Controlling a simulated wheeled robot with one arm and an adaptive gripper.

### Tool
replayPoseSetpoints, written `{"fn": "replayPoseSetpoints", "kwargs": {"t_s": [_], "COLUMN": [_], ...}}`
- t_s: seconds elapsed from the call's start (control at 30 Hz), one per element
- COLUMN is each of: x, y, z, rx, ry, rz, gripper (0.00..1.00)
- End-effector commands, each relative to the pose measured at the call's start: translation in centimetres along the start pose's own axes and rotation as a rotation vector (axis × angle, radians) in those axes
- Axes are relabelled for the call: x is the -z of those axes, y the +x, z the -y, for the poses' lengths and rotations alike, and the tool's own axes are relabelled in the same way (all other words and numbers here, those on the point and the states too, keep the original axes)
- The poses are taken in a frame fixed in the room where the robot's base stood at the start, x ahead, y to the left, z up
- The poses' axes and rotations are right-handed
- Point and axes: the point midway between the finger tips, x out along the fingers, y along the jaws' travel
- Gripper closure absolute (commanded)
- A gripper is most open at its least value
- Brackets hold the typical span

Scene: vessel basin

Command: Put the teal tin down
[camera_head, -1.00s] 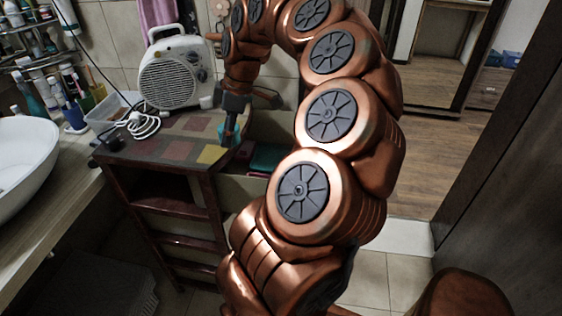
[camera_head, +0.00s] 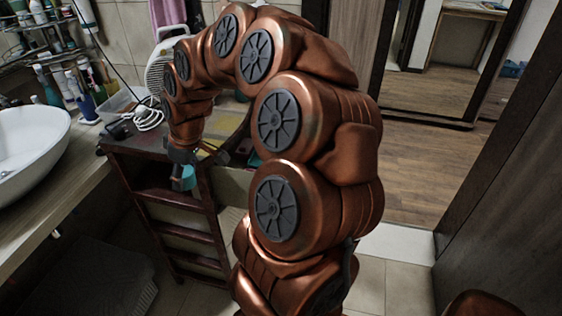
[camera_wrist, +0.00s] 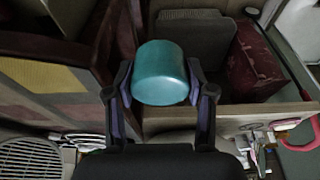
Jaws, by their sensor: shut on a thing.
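The teal tin (camera_wrist: 161,72) is a smooth, rounded cylinder held between the two dark fingers of my gripper (camera_wrist: 160,88) in the wrist view. In the head view only a small part of the tin (camera_head: 188,178) shows below my gripper (camera_head: 180,168). The gripper is shut on it, pointing down, in front of the upper part of the dark red wooden stand (camera_head: 170,198). The tin looks held in the air; I cannot tell its exact distance from the stand.
The stand's tiled top (camera_wrist: 50,75) is at the left in the wrist view. A white fan heater (camera_head: 157,70), partly hidden by my arm, and a coiled white cable (camera_head: 147,116) are on it. A white basin (camera_head: 30,150) is at the left. Floor at the right is clear.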

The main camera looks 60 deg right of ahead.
Motion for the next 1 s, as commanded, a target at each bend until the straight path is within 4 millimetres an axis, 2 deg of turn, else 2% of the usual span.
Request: {"fn": "replayPoseSetpoints", "kwargs": {"t_s": [0.03,0.2,0.4,0.73,1.0], "x": [1.2,5.4,8.8,12.2,12.6], "y": [1.8,6.7,10.5,14.4,14.8], "z": [1.7,6.1,9.7,13.9,14.3], "rx": [0.000,-0.027,-0.052,-0.070,-0.072], "ry": [0.017,0.119,0.201,0.268,0.284], "rz": [0.011,0.013,0.010,0.006,0.003], "gripper": [0.85,0.85,0.85,0.85,0.85]}}
